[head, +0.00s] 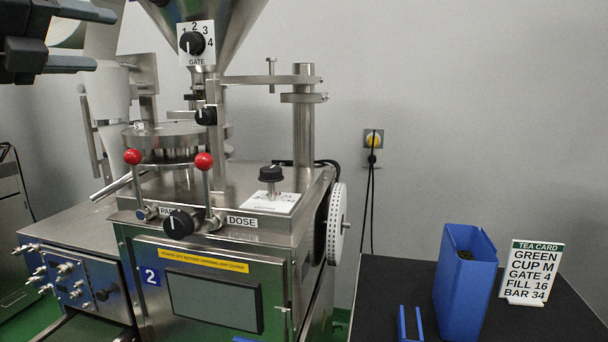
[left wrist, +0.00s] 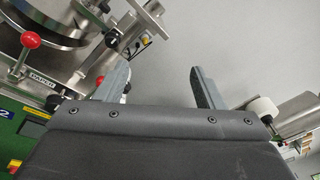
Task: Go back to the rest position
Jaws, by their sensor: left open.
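My left gripper (head: 88,40) is at the upper left of the head view, raised in front of the packing machine's upper left part. Its two dark fingers are apart with nothing between them. In the left wrist view the left gripper (left wrist: 158,85) also shows its fingers spread and empty, with grey wall behind them. My right gripper is in neither view.
The teabag machine (head: 210,270) has red-knobbed levers, a black gate dial (head: 192,43) and a steel hopper. On the right, a black table (head: 390,290) bears a blue container (head: 465,290), a small blue piece (head: 411,325) and a tea card (head: 535,272). The space above the table is clear.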

